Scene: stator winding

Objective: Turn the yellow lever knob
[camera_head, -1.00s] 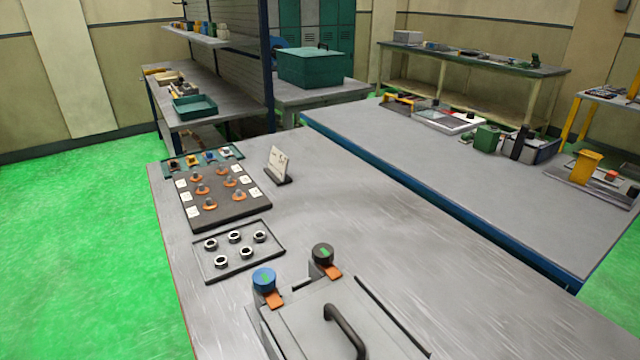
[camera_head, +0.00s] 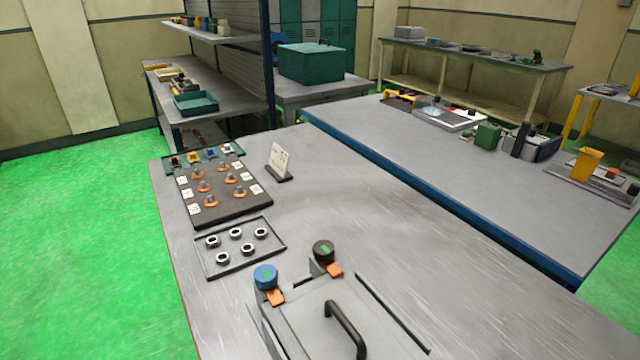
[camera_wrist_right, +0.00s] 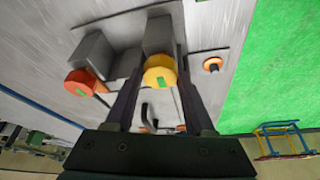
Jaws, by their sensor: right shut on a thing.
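The yellow lever knob (camera_wrist_right: 160,70) shows in the right wrist view, round and yellow with a green mark on its face. My right gripper (camera_wrist_right: 159,64) has one dark finger on either side of it and is shut on it. A similar orange-red knob (camera_wrist_right: 80,82) with a green mark is to the left, outside the fingers. The yellow knob does not show in the head view, and neither gripper is in that view.
In the head view a grey fixture with a black handle (camera_head: 345,328) carries a blue knob (camera_head: 265,276) and a black knob (camera_head: 323,250). A tray of rings (camera_head: 240,247) and a dark board (camera_head: 238,211) lie beyond.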

